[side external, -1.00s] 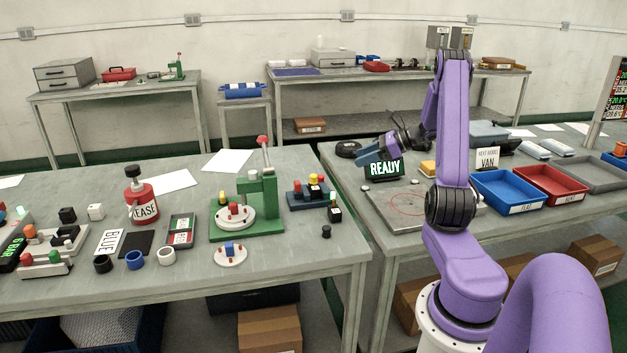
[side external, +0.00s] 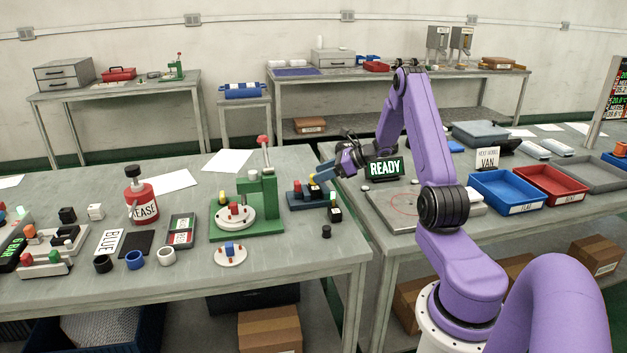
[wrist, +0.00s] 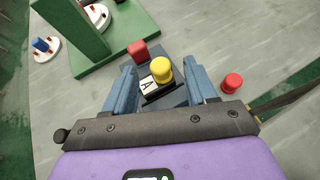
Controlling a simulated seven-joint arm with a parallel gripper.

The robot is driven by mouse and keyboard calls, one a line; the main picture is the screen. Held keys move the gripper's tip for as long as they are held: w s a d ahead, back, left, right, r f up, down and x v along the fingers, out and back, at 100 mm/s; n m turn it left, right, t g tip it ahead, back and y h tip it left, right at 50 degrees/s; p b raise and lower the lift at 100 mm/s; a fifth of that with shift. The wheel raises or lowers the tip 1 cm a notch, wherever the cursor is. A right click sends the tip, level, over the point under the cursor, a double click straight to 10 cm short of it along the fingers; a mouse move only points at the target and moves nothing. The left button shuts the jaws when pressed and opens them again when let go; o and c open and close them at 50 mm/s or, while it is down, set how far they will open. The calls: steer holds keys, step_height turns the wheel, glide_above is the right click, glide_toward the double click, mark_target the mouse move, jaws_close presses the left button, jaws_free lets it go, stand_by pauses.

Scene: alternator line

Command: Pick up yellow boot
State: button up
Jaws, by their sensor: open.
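The yellow boot (wrist: 161,68) is a short, rounded yellow cap in the wrist view. My gripper (wrist: 163,76) is open, with one blue finger on each side of the boot and nothing held. A red block (wrist: 139,50) is just left of the boot, near the left fingertip. In the side external view my gripper (side external: 322,173) is above the dark blue holder (side external: 299,198) near the table's right edge. Whether the fingers touch anything cannot be told.
A red cap (wrist: 232,82) stands right of my right finger. The green press (side external: 258,205) is left of the holder. A READY sign (side external: 384,167) stands on the right table, behind my wrist.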

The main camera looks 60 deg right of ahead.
steer(key=shift+x, duration=1)
jaws_close()
